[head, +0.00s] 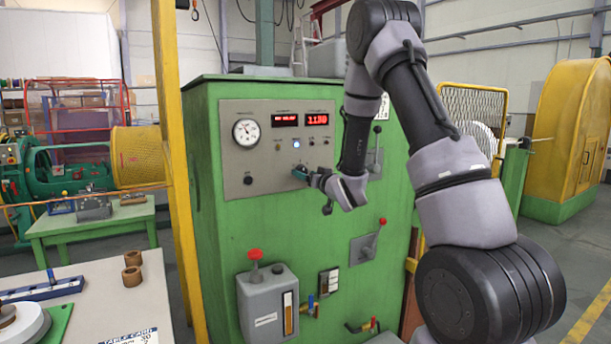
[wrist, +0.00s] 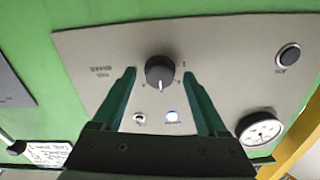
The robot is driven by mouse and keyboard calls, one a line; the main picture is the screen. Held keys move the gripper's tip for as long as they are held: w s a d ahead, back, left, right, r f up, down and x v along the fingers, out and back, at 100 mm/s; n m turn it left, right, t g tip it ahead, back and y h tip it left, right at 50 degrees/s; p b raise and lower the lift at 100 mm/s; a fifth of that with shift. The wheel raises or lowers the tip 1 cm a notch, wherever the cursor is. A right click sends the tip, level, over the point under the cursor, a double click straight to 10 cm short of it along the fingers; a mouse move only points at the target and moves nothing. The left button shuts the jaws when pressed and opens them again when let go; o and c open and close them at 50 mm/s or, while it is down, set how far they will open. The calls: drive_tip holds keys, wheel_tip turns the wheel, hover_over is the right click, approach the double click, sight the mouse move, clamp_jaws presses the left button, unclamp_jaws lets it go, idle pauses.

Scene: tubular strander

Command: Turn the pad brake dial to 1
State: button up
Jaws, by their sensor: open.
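The pad brake dial (wrist: 159,72) is a round black knob on the grey control panel (wrist: 100,50). A pale mark on it seems to point toward the bottom of the wrist picture. The small scale marks around it are too small to read surely. My gripper (wrist: 159,76) is open, with one green finger on each side of the dial and a gap to the knob on both sides. Contact is not visible. In the head view my gripper (head: 301,174) is at the panel's lower right and hides the dial.
The panel on the green cabinet (head: 220,240) has a round gauge (head: 246,131), red displays (head: 317,119), a lit button (head: 296,143) and a black button (head: 248,179). A lever (head: 376,150) stands right of my gripper. A yellow post (head: 178,170) rises at the left.

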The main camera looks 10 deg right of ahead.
drive_tip(key=shift+w+a, duration=0.15)
drive_tip(key=shift+w, duration=0.2)
clamp_jaws()
drive_tip(key=n, duration=1.9)
drive_tip(key=shift+n, duration=0.4)
